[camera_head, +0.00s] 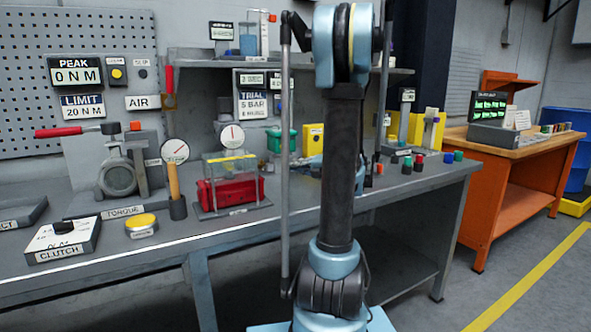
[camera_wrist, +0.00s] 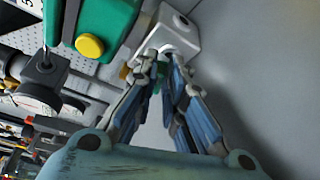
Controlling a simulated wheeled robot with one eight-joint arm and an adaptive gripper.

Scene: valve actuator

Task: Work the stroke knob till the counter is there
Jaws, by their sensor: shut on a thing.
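My gripper (camera_wrist: 160,70) shows in the wrist view with its blue fingers drawn together at a pale grey block (camera_wrist: 182,32). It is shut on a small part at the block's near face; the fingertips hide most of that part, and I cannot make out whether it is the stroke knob. In the head view my gripper (camera_head: 312,162) is partly hidden behind my arm, low over the back of the bench. I cannot pick out a stroke counter or its reading in either view.
A green box with a yellow button (camera_wrist: 90,46) stands close left of the fingers in the wrist view. In the head view, a red part in a clear-sided stand (camera_head: 230,190), a gauge (camera_head: 231,136) and small coloured caps (camera_head: 419,160) share the grey bench (camera_head: 270,222).

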